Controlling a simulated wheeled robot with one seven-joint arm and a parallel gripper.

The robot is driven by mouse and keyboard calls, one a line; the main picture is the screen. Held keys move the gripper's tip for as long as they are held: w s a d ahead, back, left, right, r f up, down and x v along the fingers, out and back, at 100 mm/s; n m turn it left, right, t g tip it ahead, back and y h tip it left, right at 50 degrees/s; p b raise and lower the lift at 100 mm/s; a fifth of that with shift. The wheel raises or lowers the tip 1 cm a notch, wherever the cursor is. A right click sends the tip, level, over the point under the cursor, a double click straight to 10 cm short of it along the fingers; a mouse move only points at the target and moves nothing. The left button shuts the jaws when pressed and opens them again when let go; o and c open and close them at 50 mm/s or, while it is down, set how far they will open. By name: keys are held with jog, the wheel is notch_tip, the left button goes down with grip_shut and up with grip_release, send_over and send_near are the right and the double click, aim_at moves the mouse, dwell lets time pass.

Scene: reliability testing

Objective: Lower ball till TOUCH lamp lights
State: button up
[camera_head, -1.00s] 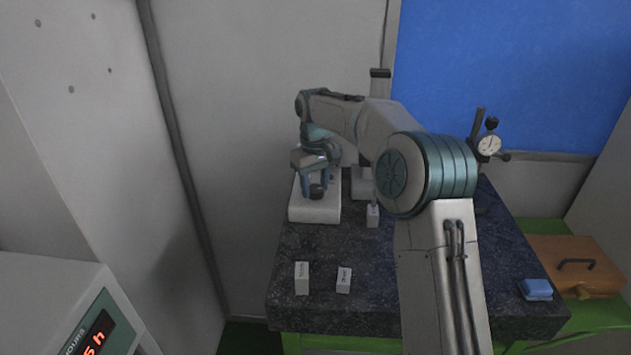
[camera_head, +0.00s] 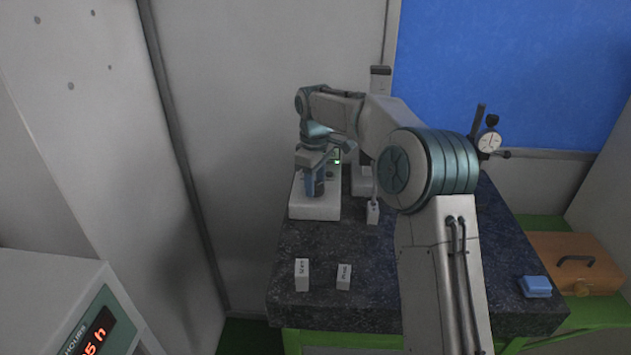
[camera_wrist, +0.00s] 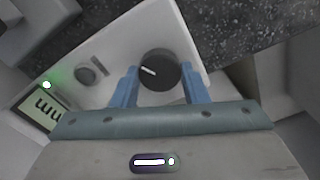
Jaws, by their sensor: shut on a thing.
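My gripper (camera_head: 315,189) points down over a white instrument box (camera_head: 313,209) at the back left of the dark stone table. In the wrist view its blue fingers (camera_wrist: 160,76) are shut on a round black knob (camera_wrist: 157,70) with a white pointer line. A small green lamp (camera_wrist: 46,84) glows on the box beside a display (camera_wrist: 40,112); its label is not readable. A green light (camera_head: 337,157) also shows behind my gripper in the head view. I cannot make out the ball in either view.
Two small white labelled blocks (camera_head: 302,274) (camera_head: 344,276) stand near the front of the stone table (camera_head: 400,310). A small white block (camera_head: 373,212) is right of the box. A dial gauge (camera_head: 489,142), blue item (camera_head: 536,287) and wooden case (camera_head: 578,262) are right.

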jog(key=o, duration=1)
notch_tip(320, 180, up, 14)
jog(key=shift+f, duration=0.1)
dwell(0.7)
